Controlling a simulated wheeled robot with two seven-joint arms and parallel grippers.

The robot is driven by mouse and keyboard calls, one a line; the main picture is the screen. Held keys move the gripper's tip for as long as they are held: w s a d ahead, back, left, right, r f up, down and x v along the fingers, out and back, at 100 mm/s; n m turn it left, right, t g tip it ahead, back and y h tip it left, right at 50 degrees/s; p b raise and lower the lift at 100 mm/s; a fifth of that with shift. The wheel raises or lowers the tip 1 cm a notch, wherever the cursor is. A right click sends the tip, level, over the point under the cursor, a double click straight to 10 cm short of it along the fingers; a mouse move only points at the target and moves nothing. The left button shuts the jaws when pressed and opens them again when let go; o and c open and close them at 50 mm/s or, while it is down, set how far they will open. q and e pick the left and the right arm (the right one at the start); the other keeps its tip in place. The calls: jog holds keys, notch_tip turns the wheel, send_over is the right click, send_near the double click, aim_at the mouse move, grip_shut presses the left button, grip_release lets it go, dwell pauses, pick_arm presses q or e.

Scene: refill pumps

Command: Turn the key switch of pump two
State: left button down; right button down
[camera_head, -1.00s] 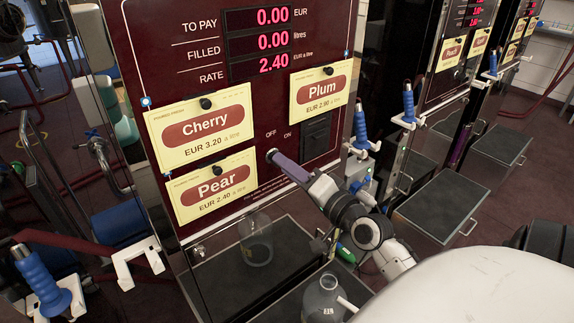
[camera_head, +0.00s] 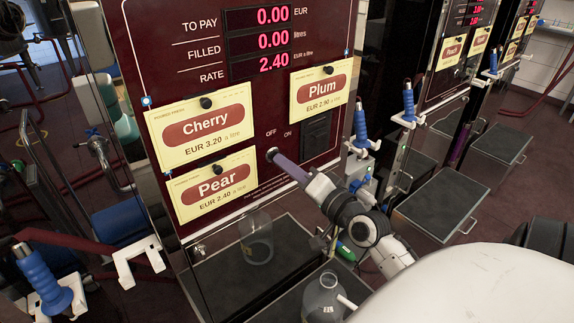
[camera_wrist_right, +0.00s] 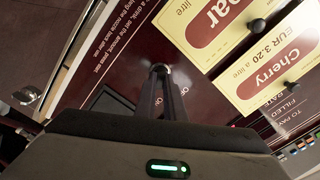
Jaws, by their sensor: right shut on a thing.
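The pump's dark red front panel (camera_head: 190,80) faces me, with a small round key switch (camera_head: 272,154) near the OFF and ON labels. My right gripper (camera_head: 277,157) reaches in from the lower right, its fingertips at the key switch. In the right wrist view the fingers (camera_wrist_right: 160,75) are close together and shut on the key switch (camera_wrist_right: 160,68), whose key is mostly hidden between them. I cannot tell which way the key points. My left gripper is not in view.
Cherry (camera_head: 205,130), Pear (camera_head: 212,186) and Plum (camera_head: 320,92) cards hang around the switch. The display (camera_head: 270,40) reads 0.00, 0.00 and 2.40. A clear jug (camera_head: 257,240) and a bottle (camera_head: 323,298) stand below. Blue-handled nozzles (camera_head: 361,125) hang at the sides.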

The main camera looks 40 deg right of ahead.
jog(key=shift+n+p, duration=3.25)
jog(key=shift+n, duration=2.35)
jog(key=c, duration=1.8)
grip_release()
jog(key=shift+c, duration=0.2)
jog(key=shift+s, duration=0.1)
jog(key=s+a, duration=0.1)
jog(key=s, duration=0.9)
jog(key=shift+b, duration=0.3)
